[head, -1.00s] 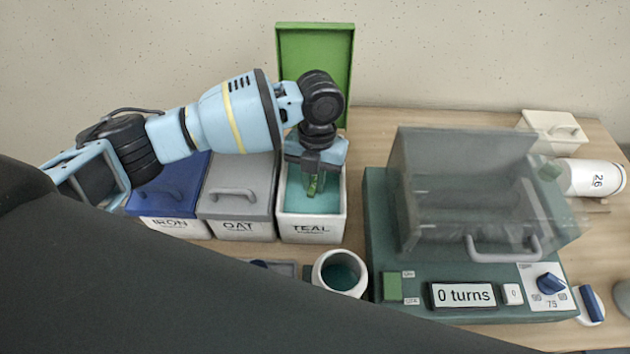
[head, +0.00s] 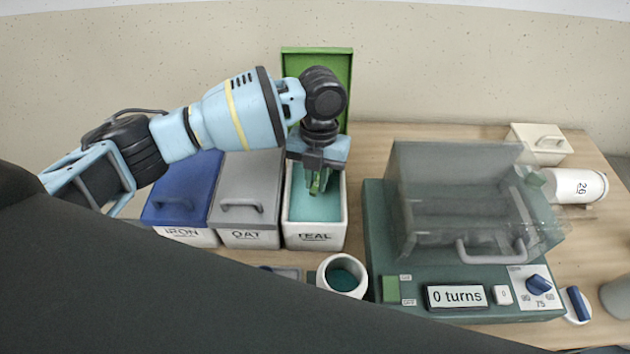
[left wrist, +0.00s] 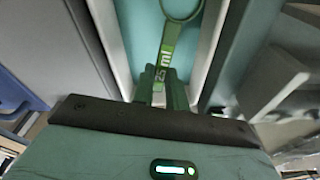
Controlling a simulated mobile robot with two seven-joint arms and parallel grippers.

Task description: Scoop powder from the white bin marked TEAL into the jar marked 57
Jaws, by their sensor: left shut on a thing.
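The white bin marked TEAL (head: 315,238) stands open with its green lid (head: 343,80) raised behind it. Teal powder (head: 315,206) fills its inside. My left gripper (head: 318,188) is over the bin, pointing down, and is shut on the handle of a green scoop (left wrist: 168,55). In the left wrist view the scoop's round end lies over the teal powder; whether it holds powder I cannot tell. A white open jar (head: 342,276) with teal inside stands in front of the bin; no number shows on it. My right gripper is not in view.
Lidded bins marked IRON (head: 180,237) and OAT (head: 248,237) stand left of the TEAL bin. A green machine (head: 480,305) with a clear cover stands to the right, its display reading 0 turns. A white jar marked 26 (head: 577,187) lies at the right.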

